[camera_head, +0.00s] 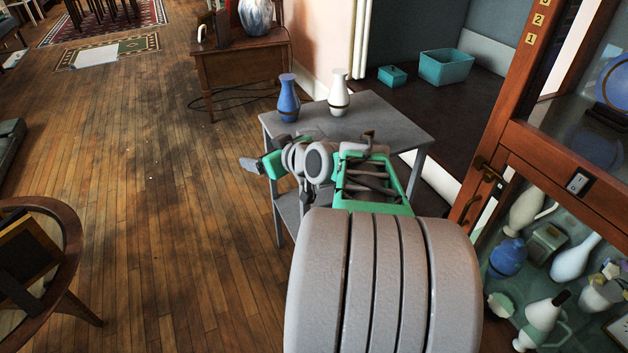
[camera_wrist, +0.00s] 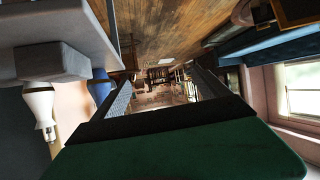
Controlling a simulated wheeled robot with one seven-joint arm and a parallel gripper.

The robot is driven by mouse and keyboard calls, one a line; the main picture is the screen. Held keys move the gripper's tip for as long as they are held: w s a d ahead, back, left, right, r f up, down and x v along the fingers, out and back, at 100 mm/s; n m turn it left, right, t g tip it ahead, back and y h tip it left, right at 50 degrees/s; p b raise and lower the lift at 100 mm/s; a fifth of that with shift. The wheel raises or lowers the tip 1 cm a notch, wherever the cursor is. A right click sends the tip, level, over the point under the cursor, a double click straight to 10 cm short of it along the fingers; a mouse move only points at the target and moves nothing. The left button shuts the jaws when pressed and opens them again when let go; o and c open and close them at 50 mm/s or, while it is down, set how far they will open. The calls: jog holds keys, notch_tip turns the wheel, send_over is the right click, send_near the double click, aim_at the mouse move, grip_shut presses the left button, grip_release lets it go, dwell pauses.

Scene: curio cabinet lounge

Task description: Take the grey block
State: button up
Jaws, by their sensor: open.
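The grey block (camera_wrist: 45,62) shows in the wrist view, on the grey table (camera_wrist: 75,22), which appears upside down there. It is left of and outside my jaws, close to the white vase. In the head view I cannot make the block out; my arm covers part of the tabletop. My gripper (camera_head: 249,163) is at the left side of the grey table (camera_head: 385,118) in the head view, pointing left. In the wrist view its two fingers (camera_wrist: 163,92) stand apart with nothing between them.
A blue vase (camera_head: 288,98) and a white vase (camera_head: 339,93) stand at the table's back. A glass cabinet (camera_head: 545,150) with several vases is at right. Wooden floor (camera_head: 170,230) lies open between.

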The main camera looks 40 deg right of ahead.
aim_at(314, 136)
jog(key=d+f+t+h+b, duration=0.1)
jog(key=d, duration=0.2)
jog(key=s+d+f+m+t+b, duration=0.1)
jog(key=d+b, duration=0.1)
jog(key=d, duration=0.1)
jog(key=s+d+f+t+h+b, duration=0.1)
jog(key=d+f+b, duration=0.1)
jog(key=d, duration=0.2)
jog(key=shift+h, duration=0.3)
jog(key=s+d, duration=0.1)
jog(key=s+d+m+t+h+b, duration=0.1)
jog(key=d, duration=0.1)
jog(key=s+d+m+h+b, duration=0.1)
jog(key=shift+s+d+f, duration=0.15)
jog(key=shift+d+f, duration=0.2)
jog(key=shift+w+m+t, duration=0.3)
jog(key=b+x, duration=0.1)
jog(key=x, duration=0.2)
jog(key=b+x, duration=0.1)
jog(key=x, duration=0.3)
jog(key=shift+a+r, duration=0.1)
jog(key=shift+r, duration=0.25)
jog(key=c, duration=1.6)
jog(key=shift+r, duration=0.1)
